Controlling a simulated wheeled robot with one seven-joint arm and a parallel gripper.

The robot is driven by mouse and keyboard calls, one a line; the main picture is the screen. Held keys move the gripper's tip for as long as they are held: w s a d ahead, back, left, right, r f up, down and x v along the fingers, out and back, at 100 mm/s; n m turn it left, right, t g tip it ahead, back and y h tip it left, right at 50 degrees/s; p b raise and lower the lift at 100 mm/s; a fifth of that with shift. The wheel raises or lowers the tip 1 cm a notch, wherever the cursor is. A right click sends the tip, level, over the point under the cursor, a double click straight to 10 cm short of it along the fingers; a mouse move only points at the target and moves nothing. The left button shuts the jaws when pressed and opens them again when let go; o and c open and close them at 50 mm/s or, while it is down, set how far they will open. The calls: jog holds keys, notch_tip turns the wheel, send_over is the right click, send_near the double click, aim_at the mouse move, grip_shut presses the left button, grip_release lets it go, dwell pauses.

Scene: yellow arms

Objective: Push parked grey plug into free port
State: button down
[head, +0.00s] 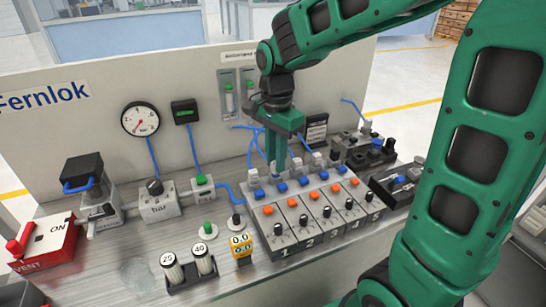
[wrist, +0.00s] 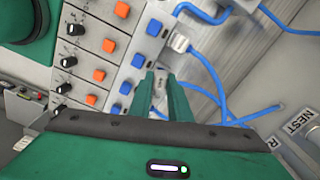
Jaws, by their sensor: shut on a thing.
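The manifold block (head: 320,214) has numbered stations, each with a black knob, an orange button and a blue button. Grey plugs with blue hoses stand along its back row; one shows in the head view (head: 252,178) and one in the wrist view (wrist: 180,43). My gripper (head: 277,170) points down at this back row, near the left stations. In the wrist view its green fingers (wrist: 164,92) are closed around a small grey piece (wrist: 160,83), seemingly the grey plug. The fingers largely hide it, and I cannot tell whether it sits in a port.
Blue hoses (wrist: 210,98) loop beside and behind the fingers. A gauge (head: 140,119) and flow tubes (head: 228,97) are on the back panel. A red vent box (head: 45,247) stands at left, black-and-grey fittings (head: 365,148) at right. A NEST label (wrist: 300,121) lies at right in the wrist view.

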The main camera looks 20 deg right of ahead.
jog(key=shift+f, duration=0.55)
jog(key=c, duration=1.6)
grip_release()
jog(key=shift+o, duration=0.2)
jog(key=shift+r, duration=4.55)
